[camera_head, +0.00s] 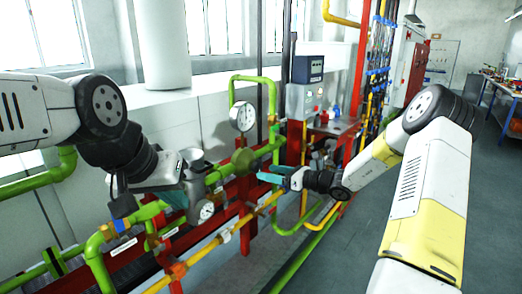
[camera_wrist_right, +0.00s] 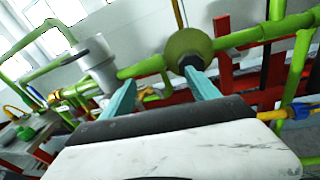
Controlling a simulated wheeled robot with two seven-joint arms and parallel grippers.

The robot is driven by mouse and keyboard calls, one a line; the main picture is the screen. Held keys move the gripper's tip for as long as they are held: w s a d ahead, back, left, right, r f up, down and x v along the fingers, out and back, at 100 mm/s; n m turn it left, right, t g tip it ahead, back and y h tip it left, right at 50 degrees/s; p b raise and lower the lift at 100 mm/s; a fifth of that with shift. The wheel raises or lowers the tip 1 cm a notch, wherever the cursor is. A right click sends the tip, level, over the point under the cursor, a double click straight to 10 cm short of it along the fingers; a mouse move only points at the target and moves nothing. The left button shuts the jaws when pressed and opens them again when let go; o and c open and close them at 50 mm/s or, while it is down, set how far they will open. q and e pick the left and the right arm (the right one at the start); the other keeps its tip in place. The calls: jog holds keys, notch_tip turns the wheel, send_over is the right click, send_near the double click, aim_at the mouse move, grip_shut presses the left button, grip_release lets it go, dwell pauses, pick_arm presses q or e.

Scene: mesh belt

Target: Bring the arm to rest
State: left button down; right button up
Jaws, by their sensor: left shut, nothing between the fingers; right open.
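My left gripper (camera_head: 176,197) reaches in from the left, by the green pipe and a small gauge (camera_head: 206,211). Its fingers are shut, and it is partly hidden by the pipework around it. My right gripper (camera_head: 272,173) is at the middle of the head view, pointing left toward the green and yellow pipes. In the right wrist view its two teal fingers (camera_wrist_right: 160,78) stand apart with nothing held between them. Beyond them are the green pipe (camera_wrist_right: 145,67) and a round olive-green fitting (camera_wrist_right: 188,46); whether the fingers touch anything is not clear.
A larger round gauge (camera_head: 243,117) stands above the pipes. Red frame beams (camera_head: 243,215) and a yellow pipe (camera_head: 215,243) run close to both grippers. A grey control box (camera_head: 304,100) is behind. The floor (camera_head: 335,255) between the pipes and my right arm is clear.

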jog(key=s+a+r+n+g+h, duration=0.2)
jog(key=s+r+n+g, duration=0.15)
jog(key=s+n, duration=0.45)
jog(key=s+a+r+n+g+h, duration=0.25)
jog(key=s+r+n, duration=0.3)
jog(key=s, duration=0.45)
jog(key=s+d+r+n+t+h, duration=0.1)
jog(key=s+d+r+n+h, duration=0.1)
jog(key=s+d+n+h, duration=0.2)
jog(key=s+d+r+n+t+h, duration=0.2)
jog(key=s+d+n, duration=0.6)
jog(key=s, duration=0.5)
jog(key=shift+d+r+n+h, duration=0.2)
jog(key=shift+r+n+h, duration=0.35)
jog(key=shift+h, duration=0.3)
